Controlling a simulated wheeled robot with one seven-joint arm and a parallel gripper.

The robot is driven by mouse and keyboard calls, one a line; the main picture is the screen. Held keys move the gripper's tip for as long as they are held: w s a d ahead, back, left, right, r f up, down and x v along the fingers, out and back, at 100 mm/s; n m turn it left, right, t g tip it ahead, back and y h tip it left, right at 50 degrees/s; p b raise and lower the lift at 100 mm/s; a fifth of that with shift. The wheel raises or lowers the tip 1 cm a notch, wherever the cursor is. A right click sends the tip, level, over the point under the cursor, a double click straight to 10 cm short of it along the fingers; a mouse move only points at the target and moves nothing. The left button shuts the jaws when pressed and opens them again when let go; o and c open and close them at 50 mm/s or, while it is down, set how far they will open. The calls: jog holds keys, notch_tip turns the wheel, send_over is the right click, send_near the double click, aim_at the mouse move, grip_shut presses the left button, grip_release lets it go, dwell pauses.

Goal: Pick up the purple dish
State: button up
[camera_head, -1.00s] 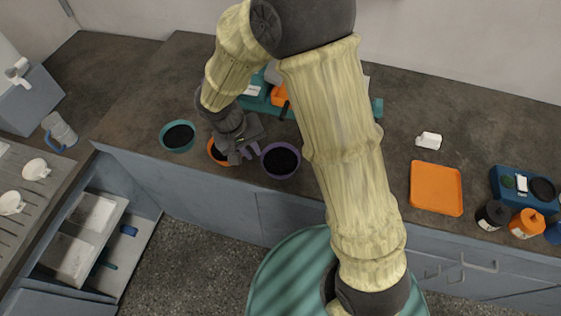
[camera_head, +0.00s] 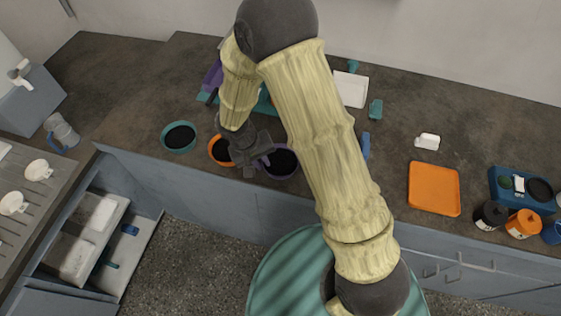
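The purple dish (camera_head: 283,178) stands on the dark worktop near its front edge, with a dark inside. My arm covers its right rim and my gripper covers part of its left side. My gripper (camera_head: 258,166) is over the dish's left rim, pointing down, with its two fingertips apart. It looks open. I cannot tell whether a finger touches the rim.
An orange dish (camera_head: 218,160) is close on the left of my gripper, and a teal dish (camera_head: 179,150) stands farther left. An orange tray (camera_head: 434,188) lies at the right. Teal, purple and white items sit behind my arm.

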jog(key=shift+x, duration=0.85)
grip_shut()
jog(key=shift+r, duration=0.1)
notch_tip(320, 180, up, 10)
jog(key=shift+f, duration=0.1)
dwell(0.7)
